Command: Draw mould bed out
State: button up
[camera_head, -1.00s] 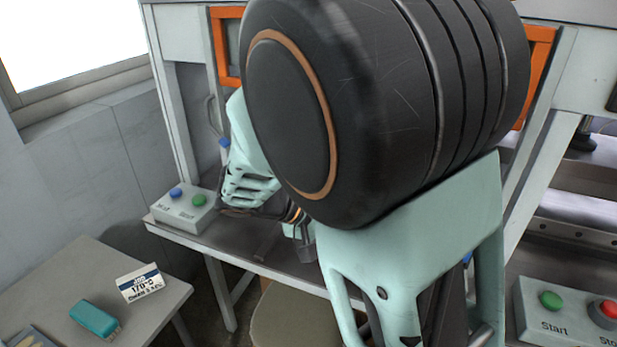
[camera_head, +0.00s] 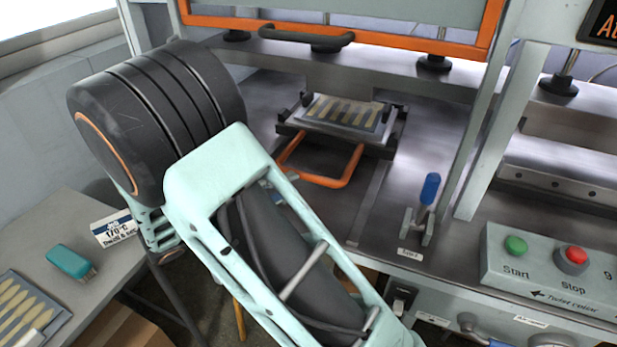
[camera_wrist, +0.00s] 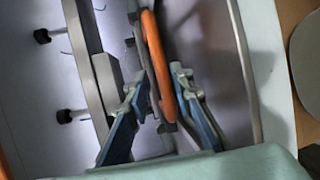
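The mould bed (camera_head: 372,143) is a dark, flat carriage inside the press, bearing a plate of several pale spoon-shaped strips. An orange loop handle (camera_head: 343,181) sticks out from its front. In the wrist view, my gripper (camera_wrist: 159,74) has its two blue-grey fingers apart, with an orange bar (camera_wrist: 154,50), seemingly this handle, running between their tips. I cannot tell whether either finger touches the bar. In the head view, my arm hides most of my gripper, just left of the handle.
The raised orange-framed guard (camera_head: 400,42) with a black handle hangs above the bed. A blue-tipped toggle lever (camera_head: 428,190) stands right of the handle. The control box (camera_head: 545,262) is at the right. A side table (camera_head: 40,225) is at the left. Bare press table lies around the bed.

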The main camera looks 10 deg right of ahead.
aim_at(305, 178)
jog(key=x, duration=0.7)
jog(key=shift+d, duration=0.1)
grip_shut()
